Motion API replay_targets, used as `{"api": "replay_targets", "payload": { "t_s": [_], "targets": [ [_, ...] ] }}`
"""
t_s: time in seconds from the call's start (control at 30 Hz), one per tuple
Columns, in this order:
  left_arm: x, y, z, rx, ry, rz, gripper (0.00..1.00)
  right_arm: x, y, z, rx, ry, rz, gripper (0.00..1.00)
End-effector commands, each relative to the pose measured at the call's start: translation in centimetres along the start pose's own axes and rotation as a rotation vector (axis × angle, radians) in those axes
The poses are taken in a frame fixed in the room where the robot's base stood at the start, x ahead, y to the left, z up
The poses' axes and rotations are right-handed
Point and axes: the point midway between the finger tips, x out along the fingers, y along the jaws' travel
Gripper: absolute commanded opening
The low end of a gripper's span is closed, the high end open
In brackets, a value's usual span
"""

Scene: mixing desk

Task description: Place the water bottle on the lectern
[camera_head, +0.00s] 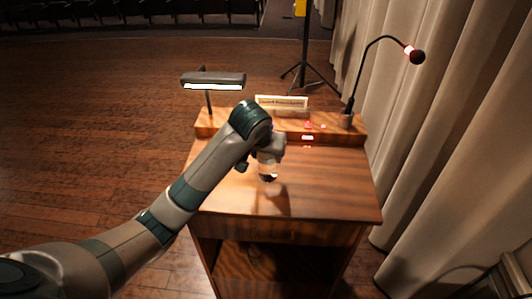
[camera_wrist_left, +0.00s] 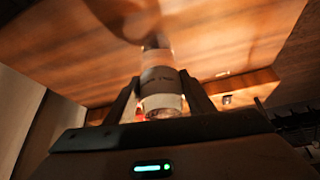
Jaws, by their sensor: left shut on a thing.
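The water bottle (camera_wrist_left: 160,82) shows in the left wrist view as a clear bottle with a pale label, between the two fingers of my left gripper (camera_wrist_left: 160,105). The gripper is shut on it. In the head view, my left gripper (camera_head: 268,158) hangs over the lectern (camera_head: 325,185), and the bottle's lower end (camera_head: 268,177) shows just below it; the forearm and wrist hide much of the rest. A dark shadow lies on the wooden top beside the bottle. I cannot tell whether the bottle touches the surface.
A lamp (camera_head: 213,79) stands at the lectern's back left. A gooseneck microphone (camera_head: 417,57) rises at the back right. A nameplate (camera_head: 282,101) stands on the rear ledge. Curtains (camera_head: 440,130) hang at the right. The lectern top's right and front are clear.

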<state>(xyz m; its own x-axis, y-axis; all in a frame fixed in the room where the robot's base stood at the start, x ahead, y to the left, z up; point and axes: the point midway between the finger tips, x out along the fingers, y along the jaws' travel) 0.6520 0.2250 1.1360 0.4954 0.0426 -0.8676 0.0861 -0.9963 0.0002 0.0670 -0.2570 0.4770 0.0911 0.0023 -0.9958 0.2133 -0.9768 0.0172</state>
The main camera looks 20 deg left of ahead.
Motion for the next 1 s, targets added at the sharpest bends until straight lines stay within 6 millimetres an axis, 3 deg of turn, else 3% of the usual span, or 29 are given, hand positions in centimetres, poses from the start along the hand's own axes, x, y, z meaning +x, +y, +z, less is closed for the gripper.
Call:
{"api": "replay_targets", "payload": {
  "t_s": [0.23,0.27,0.33,0.77,1.0],
  "targets": [
    [0.1,0.0,0.0,-0.001,0.002,0.000,0.09,0.0,0.0,0.0,0.000,0.000,0.000,0.00],
    [0.2,0.0,0.1,0.000,0.000,0.000,0.51,0.0,0.0,0.0,0.000,0.000,0.000,0.00],
    [0.2,0.0,0.1,0.000,0.000,0.000,0.68,0.0,0.0,0.0,0.000,0.000,0.000,0.00],
    [-0.1,0.0,0.0,0.000,0.001,0.001,0.68,0.1,0.0,0.0,0.000,0.000,0.000,0.00],
    [-2.1,0.0,-0.1,0.000,0.006,0.002,0.68,1.2,0.0,0.1,0.000,0.000,0.000,0.00]
  ]
}}
